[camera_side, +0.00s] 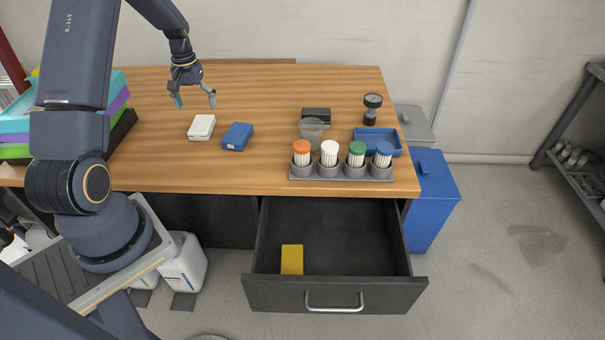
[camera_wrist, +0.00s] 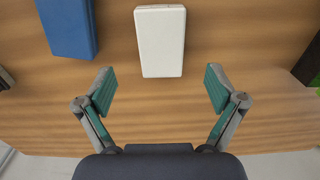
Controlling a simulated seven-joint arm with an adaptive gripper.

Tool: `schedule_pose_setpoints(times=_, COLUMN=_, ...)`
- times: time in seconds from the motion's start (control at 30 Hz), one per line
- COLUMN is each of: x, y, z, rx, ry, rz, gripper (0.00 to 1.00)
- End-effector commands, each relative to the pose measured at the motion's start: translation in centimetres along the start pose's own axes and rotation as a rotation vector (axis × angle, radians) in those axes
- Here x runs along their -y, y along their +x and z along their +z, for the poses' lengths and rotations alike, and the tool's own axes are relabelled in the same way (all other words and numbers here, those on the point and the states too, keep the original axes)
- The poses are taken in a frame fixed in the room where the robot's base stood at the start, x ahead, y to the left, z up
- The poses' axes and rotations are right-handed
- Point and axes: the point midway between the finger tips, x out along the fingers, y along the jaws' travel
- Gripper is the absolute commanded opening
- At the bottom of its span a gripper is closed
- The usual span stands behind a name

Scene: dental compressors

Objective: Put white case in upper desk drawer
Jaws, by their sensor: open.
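The white case (camera_side: 201,127) lies flat on the wooden desk, left of a blue case. In the wrist view the white case (camera_wrist: 160,40) is ahead of the open fingers, near the top centre. My gripper (camera_side: 194,102) is open and empty above the desk, a little behind the white case in the side view; its two fingers with green pads also show in the wrist view (camera_wrist: 160,90). The upper desk drawer (camera_side: 335,290) is pulled open at the front of the desk. A yellow block (camera_side: 292,259) lies inside it, toward the left.
The blue case (camera_side: 237,136) sits close beside the white one. A grey holder (camera_side: 340,173) with several capped containers stands near the desk's front edge, above the drawer.

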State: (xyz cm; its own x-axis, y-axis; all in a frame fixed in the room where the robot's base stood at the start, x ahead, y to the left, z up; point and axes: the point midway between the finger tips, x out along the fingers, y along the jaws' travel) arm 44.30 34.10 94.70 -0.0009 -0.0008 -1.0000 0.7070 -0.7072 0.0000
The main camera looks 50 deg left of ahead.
Motion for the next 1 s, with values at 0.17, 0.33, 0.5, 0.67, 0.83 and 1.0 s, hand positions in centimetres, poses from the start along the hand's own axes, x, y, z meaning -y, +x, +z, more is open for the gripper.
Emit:
schedule_pose_setpoints(times=0.17, x=0.0, y=2.0, z=0.0, rx=0.000, ry=0.000, rz=0.000, gripper=0.94)
schedule_pose_setpoints(times=0.33, x=0.1, y=3.7, z=0.2, rx=0.002, ry=0.000, rz=0.000, gripper=0.94)
schedule_pose_setpoints(times=0.5, x=0.2, y=6.3, z=0.3, rx=0.002, ry=0.000, rz=0.000, gripper=0.94)
schedule_pose_setpoints(times=0.67, x=0.2, y=7.3, z=0.2, rx=-0.001, ry=0.000, rz=0.000, gripper=0.94)
schedule_pose_setpoints(times=0.83, x=0.2, y=7.3, z=0.2, rx=-0.002, ry=0.000, rz=0.000, gripper=0.94)
schedule_pose_setpoints(times=1.0, x=0.2, y=7.3, z=0.2, rx=-0.002, ry=0.000, rz=0.000, gripper=0.77)
